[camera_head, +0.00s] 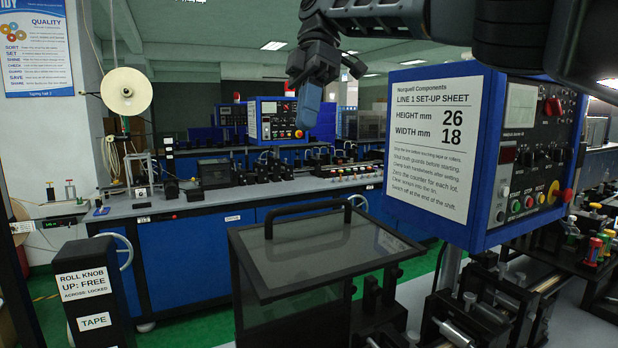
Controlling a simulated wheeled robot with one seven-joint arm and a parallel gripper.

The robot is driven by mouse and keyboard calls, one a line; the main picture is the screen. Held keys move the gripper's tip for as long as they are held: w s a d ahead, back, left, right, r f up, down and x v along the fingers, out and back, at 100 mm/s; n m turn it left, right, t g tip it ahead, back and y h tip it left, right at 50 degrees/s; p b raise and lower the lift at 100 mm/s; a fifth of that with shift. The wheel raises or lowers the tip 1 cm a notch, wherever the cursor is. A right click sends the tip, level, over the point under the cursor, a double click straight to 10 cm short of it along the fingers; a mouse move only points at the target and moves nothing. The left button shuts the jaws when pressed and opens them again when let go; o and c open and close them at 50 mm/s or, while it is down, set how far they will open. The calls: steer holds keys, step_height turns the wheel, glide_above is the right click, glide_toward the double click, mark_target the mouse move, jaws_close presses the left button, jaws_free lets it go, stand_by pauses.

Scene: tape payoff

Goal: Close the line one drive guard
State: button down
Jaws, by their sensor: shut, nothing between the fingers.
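A dark-framed guard (262,255) with a tinted clear top panel stands at the lower middle in the head view. A black bar handle (308,208) runs along the far side of its top. The panel looks tilted, and I cannot tell how far it stands open; its hinge and lower edge are not clear. My gripper (309,112) hangs above and beyond the guard at the upper middle, pointing down, with a blue fingertip visible. It is shut and empty, apart from the handle.
A blue control box (533,150) with a Line 1 set-up sheet (437,150) stands right of the guard. Rollers and metal fittings (480,320) lie below it. A black post (95,290) with roll knob and tape labels stands at the left. A long blue bench (190,265) runs behind.

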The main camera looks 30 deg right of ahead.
steer(key=shift+s+a+f, duration=0.1)
steer(key=shift+s+f, duration=0.1)
steer(key=shift+f, duration=0.1)
glide_above(309, 223)
steer(key=f, duration=0.8)
steer(key=shift+w+f, duration=0.1)
steer(key=shift+w, duration=0.3)
steer(key=shift+s+f, duration=0.4)
steer(key=shift+s, duration=0.05)
steer(key=shift+f, duration=0.1)
